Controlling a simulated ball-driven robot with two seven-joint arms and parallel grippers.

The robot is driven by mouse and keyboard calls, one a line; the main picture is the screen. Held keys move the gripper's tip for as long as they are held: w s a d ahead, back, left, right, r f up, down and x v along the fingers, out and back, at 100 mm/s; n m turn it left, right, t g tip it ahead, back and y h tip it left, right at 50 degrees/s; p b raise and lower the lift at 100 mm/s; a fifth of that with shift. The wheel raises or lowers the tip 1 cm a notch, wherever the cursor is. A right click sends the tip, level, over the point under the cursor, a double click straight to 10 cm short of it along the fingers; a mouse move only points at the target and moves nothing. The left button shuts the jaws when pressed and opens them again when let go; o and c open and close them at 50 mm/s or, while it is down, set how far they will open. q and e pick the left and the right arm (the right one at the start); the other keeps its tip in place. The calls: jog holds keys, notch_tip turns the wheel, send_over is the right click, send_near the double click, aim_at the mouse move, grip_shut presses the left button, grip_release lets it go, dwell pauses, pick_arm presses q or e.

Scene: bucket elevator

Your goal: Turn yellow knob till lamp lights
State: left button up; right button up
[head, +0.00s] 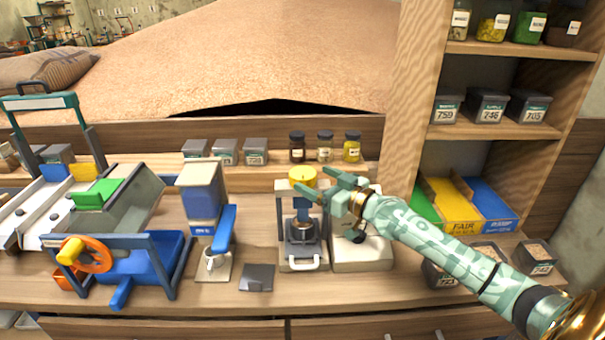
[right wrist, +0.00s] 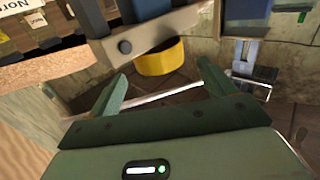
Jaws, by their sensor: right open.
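The yellow knob (head: 302,176) sits on top of a small grey press-like device (head: 303,245) at the bench's middle. My right gripper (head: 327,186) is open just to the right of the knob, its fingers pointing left toward it. In the right wrist view the yellow knob (right wrist: 160,57) shows beyond and between the open fingertips of the right gripper (right wrist: 162,72). The gap between the fingers looks empty. I cannot make out the lamp or whether it is lit. My left gripper is not in view.
A white scale-like device (head: 360,252) stands right of the press, partly behind my right arm. A blue-handled machine (head: 205,215) stands to its left. Small jars (head: 324,147) line the ledge behind. A shelf post (head: 412,90) rises at the right. The front bench strip is mostly clear.

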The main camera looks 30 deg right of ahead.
aim_at(302, 173)
jog(key=x, duration=0.4)
jog(key=shift+w, duration=0.25)
jog(key=shift+w+a, duration=0.1)
jog(key=shift+w, duration=0.3)
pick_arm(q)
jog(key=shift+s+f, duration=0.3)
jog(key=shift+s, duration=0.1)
pick_arm(e)
jog(key=shift+c, duration=0.3)
